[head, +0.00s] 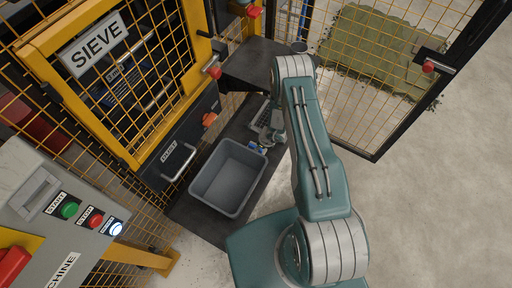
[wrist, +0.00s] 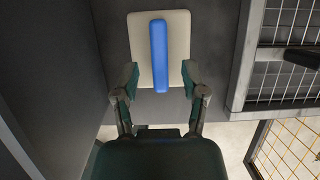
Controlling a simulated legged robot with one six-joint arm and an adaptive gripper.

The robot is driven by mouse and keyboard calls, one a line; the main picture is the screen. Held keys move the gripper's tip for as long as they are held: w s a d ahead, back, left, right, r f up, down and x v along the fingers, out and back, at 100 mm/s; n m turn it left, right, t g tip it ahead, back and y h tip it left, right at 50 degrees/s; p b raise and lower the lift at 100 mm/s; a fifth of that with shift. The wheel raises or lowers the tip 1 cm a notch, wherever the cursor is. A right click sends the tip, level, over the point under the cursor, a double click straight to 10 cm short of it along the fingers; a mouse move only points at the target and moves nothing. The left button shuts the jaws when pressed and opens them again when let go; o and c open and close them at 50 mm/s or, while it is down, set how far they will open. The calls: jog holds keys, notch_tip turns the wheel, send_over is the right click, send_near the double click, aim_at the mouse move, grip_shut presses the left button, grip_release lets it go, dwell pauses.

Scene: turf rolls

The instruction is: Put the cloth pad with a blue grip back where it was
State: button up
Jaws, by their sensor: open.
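The cloth pad is pale with a long blue grip (wrist: 159,55). It lies on a dark grey surface, grip side up, in the upper middle of the wrist view. A small blue and pale bit of the pad (head: 257,148) shows in the head view, beside the grey bin and partly hidden by my gripper (head: 268,138). In the wrist view my gripper (wrist: 160,80) is open, with one finger on each side of the near end of the blue grip. The fingertips overlap the pad's side edges in the picture; I cannot tell whether they touch it.
An empty-looking grey bin (head: 204,200) stands left of the pad on the dark bench (head: 195,214). A wire basket (wrist: 285,62) is right of the pad. The yellow-framed sieve machine (head: 115,75) stands behind, and a mesh gate (head: 375,125) is at the right.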

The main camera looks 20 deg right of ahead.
jog(key=s+a+r+n+y, duration=0.15)
jog(key=r+n, duration=0.35)
jog(key=r, duration=0.9)
jog(key=a+r+n+t, duration=0.15)
jog(key=r+n, duration=0.25)
jog(key=r, duration=1)
jog(key=s+a+r+n+y, duration=0.15)
jog(key=r+n, duration=0.35)
jog(key=r, duration=0.9)
jog(key=s+a+r+n+h, duration=0.2)
jog(key=s+r+n, duration=0.5)
jog(key=s+r, duration=0.3)
jog(key=s+d+r+n+h, duration=0.4)
jog(key=s+r, duration=0.3)
jog(key=s, duration=0.5)
jog(key=shift+s+r+n+t, duration=0.2)
jog(key=shift+n+t, duration=0.25)
jog(key=shift+n, duration=0.45)
jog(key=shift+o, duration=0.5)
jog(key=shift+s+d, duration=0.15)
jog(key=shift+s, duration=0.1)
